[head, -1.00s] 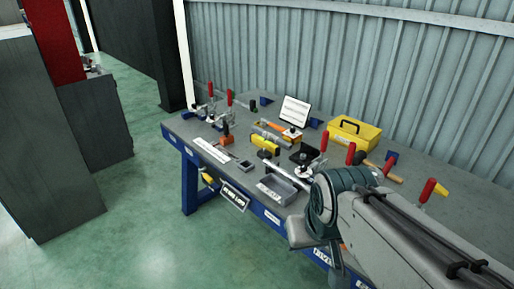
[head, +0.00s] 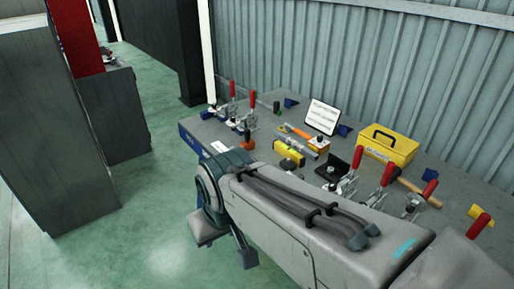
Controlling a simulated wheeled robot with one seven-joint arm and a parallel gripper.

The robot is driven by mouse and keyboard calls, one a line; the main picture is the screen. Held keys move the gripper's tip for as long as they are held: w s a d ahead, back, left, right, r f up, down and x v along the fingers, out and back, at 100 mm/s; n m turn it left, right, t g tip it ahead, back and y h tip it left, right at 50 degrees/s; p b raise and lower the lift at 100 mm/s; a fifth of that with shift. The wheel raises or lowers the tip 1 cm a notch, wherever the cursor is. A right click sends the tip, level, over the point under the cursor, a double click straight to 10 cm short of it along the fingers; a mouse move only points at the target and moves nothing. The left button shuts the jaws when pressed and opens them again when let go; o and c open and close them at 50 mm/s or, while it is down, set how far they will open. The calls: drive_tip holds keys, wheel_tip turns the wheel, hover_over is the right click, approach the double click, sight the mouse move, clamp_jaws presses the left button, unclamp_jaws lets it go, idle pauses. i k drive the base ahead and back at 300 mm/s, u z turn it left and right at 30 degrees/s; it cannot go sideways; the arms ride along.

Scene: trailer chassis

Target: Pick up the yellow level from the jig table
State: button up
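The yellow level (head: 289,153) is a short yellow bar with a dark patch. It lies on the grey jig table (head: 454,217), near the table's middle, and nothing visible holds it. My arm crosses the front of the table from the lower right and ends in a bulky joint at the table's left front. The arm hides the front edge and near part of the table. I cannot make out my gripper's fingers in the head view.
An orange-handled hammer (head: 297,131) and a grey tool lie behind the level. A black bracket (head: 333,168) stands to its right. Red-handled clamps (head: 247,109) stand at the left and right. A yellow toolbox (head: 389,146) and a white tablet (head: 322,118) are at the back.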

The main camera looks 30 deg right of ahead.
sight(278, 146)
drive_tip(key=z, duration=0.05)
drive_tip(key=i, duration=0.65)
drive_tip(key=z, duration=0.95)
drive_tip(key=i, duration=0.5)
drive_tip(key=z, duration=0.6)
